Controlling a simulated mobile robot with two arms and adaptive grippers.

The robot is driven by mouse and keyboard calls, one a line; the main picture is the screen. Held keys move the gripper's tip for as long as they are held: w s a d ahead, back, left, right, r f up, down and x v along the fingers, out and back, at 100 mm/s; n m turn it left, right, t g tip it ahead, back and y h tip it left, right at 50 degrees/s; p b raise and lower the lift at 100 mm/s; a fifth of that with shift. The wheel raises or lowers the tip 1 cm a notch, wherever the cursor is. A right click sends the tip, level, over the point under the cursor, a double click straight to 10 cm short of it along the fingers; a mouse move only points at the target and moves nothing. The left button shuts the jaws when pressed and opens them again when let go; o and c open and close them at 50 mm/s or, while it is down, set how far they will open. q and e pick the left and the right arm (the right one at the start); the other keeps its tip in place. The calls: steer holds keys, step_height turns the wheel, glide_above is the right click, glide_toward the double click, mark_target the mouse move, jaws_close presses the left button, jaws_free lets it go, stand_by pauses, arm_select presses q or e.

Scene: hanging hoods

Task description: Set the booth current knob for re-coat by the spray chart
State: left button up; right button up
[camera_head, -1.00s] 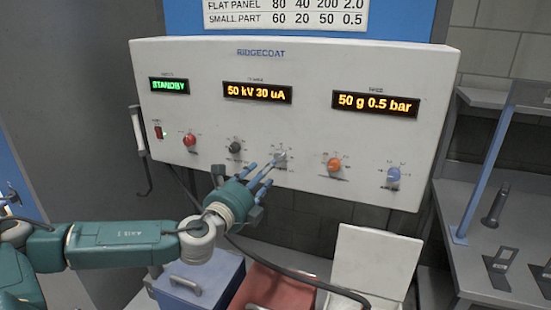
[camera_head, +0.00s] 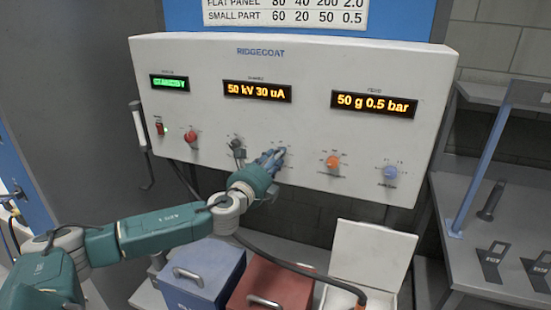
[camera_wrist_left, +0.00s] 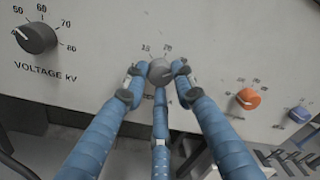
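The grey current knob (camera_wrist_left: 160,72) sits between the dark voltage knob (camera_wrist_left: 36,38) and the orange knob (camera_wrist_left: 248,98) on the white panel (camera_head: 300,60). The charge display (camera_head: 257,92) reads 50 kV 30 uA. The spray chart (camera_head: 285,12) is cut off at the top; its small part row reads 60, 20, 50, 0.5. My right gripper is not in view.
The feed display (camera_head: 373,104) reads 50 g 0.5 bar, and the green display (camera_head: 170,83) reads STANDBY. A red knob (camera_head: 191,137) and blue knob (camera_head: 391,173) flank the row. Blue (camera_head: 205,275) and red (camera_head: 268,285) boxes stand below; a grey shelf (camera_head: 500,220) is right.

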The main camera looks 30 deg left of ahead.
arm_select(q)
jaws_close()
steer(key=shift+f, duration=0.1)
steer(key=shift+d+f, duration=0.1)
